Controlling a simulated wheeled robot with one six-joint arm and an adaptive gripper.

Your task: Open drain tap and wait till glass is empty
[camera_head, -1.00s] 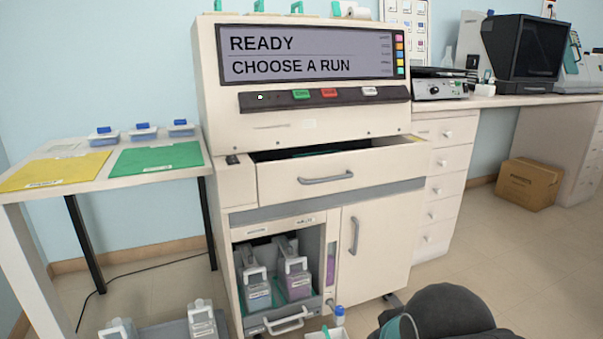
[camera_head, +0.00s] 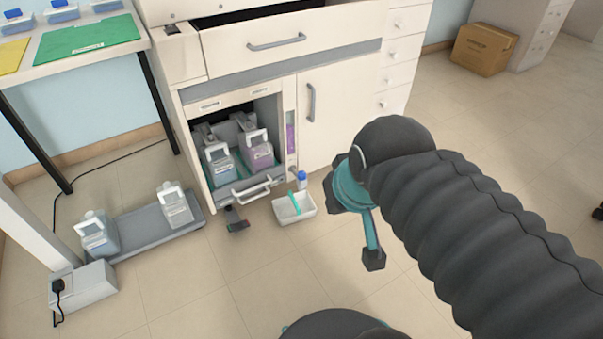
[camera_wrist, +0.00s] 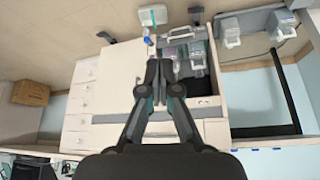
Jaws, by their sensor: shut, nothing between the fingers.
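A narrow upright sight glass (camera_head: 291,138) with purple liquid is set in the cabinet front, between the open bottle bay and the closed door. Its lower part is purple and its top is pale. My gripper (camera_wrist: 164,76) is shut and empty in the wrist view, seen against the cabinet, which appears upside down there. It is not touching the glass. In the head view my arm reaches in from the right, apart from the cabinet.
Two handled bottles (camera_head: 218,164) (camera_head: 258,150) stand in the bay. A grey platform (camera_head: 150,229) with two jugs lies left.

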